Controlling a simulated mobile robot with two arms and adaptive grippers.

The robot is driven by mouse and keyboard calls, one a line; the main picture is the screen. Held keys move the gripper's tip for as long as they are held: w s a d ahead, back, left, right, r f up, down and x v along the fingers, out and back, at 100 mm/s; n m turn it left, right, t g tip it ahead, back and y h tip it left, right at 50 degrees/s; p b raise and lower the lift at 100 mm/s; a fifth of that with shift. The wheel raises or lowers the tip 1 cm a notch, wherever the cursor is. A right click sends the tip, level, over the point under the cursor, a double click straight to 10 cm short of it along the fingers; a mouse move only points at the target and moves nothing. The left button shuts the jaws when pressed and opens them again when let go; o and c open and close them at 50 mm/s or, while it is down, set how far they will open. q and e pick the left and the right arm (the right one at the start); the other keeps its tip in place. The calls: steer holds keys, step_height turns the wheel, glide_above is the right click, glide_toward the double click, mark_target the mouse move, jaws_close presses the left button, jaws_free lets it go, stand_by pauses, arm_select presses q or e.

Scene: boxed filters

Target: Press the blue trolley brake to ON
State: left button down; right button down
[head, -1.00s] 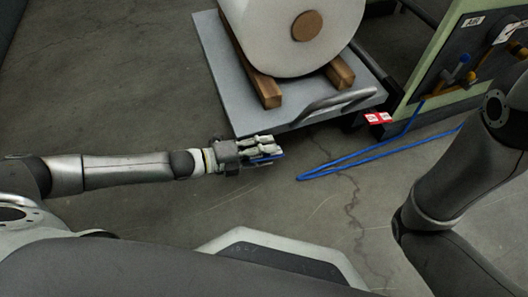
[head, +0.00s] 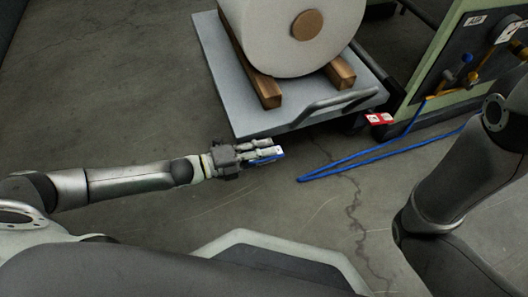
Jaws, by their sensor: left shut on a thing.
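The grey trolley (head: 215,62) stands at the top centre, with a curved push handle (head: 330,103) along its near right edge. My left gripper (head: 264,152) is just in front of the trolley's near left corner, low over the floor. It is shut on the blue brake (head: 268,160). Only a thin blue strip shows below the fingers, with a small white patch at their tips; the rest is hidden. I cannot read the brake's position. My right arm comes in at the right, and its gripper is out of the picture.
A large white roll (head: 285,35) rests on wooden chocks (head: 342,73) on the trolley. Red-and-white tags (head: 379,118) show at its right corner. A blue hose (head: 350,163) lies on the floor, running to a green-framed machine (head: 440,98). Floor at the left is clear.

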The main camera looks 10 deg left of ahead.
arm_select(q)
steer(key=shift+f+t+h+b, duration=0.25)
steer(key=shift+t+h+b, duration=0.6)
steer(key=shift+b, duration=0.3)
steer(key=shift+a+r+t+h, duration=0.1)
steer(key=shift+r+t+h, duration=0.25)
steer(key=shift+h, duration=0.4)
steer(key=c, duration=1.3)
jaws_free()
steer(key=v, duration=1.2)
steer(key=shift+a, duration=0.1)
